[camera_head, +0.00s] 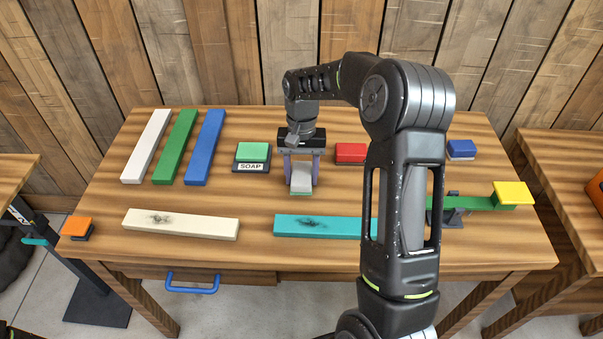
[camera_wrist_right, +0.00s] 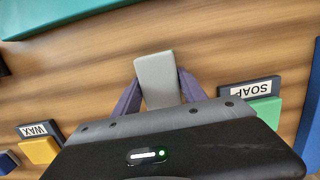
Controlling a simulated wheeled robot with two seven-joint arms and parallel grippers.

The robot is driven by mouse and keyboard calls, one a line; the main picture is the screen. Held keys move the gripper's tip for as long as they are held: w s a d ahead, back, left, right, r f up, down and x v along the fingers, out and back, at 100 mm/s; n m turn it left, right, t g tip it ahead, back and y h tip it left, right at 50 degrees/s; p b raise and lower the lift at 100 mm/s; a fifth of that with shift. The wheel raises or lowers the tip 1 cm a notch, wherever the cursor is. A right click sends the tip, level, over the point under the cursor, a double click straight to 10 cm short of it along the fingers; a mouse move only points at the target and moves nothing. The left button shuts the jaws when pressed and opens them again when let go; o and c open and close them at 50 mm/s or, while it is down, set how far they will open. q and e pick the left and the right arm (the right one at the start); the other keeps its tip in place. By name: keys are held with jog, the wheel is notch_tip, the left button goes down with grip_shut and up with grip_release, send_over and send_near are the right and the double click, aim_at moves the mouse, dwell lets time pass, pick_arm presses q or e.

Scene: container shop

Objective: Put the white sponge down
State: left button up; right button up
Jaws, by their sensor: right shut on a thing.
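The white sponge (camera_head: 301,180) is a pale block with a thin green edge at its lower side. My right gripper (camera_head: 301,166) is shut on it, with one purple finger on each side, over the middle of the wooden table (camera_head: 260,200). In the right wrist view the sponge (camera_wrist_right: 157,76) sticks out between the two fingers (camera_wrist_right: 160,92) above bare wood. I cannot tell whether its underside touches the table. My left gripper is not in view.
A green block with a SOAP label (camera_head: 252,157) stands left of the sponge, a red block (camera_head: 350,153) right. A stained cream plank (camera_head: 180,224) and stained teal plank (camera_head: 315,226) lie in front. A yellow block (camera_head: 513,192) sits on a green bar. Bare wood surrounds the sponge.

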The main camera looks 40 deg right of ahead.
aim_at(301, 169)
jog(key=shift+f, duration=0.15)
jog(key=o, duration=1.2)
jog(key=shift+r, duration=0.25)
jog(key=r, duration=0.5)
jog(key=w+r, duration=0.1)
jog(key=r, duration=0.2)
jog(key=shift+d+r, duration=0.25)
jog(key=shift+d, duration=0.15)
jog(key=r, duration=0.1)
jog(key=r+p, duration=0.1)
jog(key=r, duration=0.1)
jog(key=shift+w+d+r, duration=0.1)
jog(key=shift+w+d, duration=0.05)
jog(key=shift+w, duration=0.05)
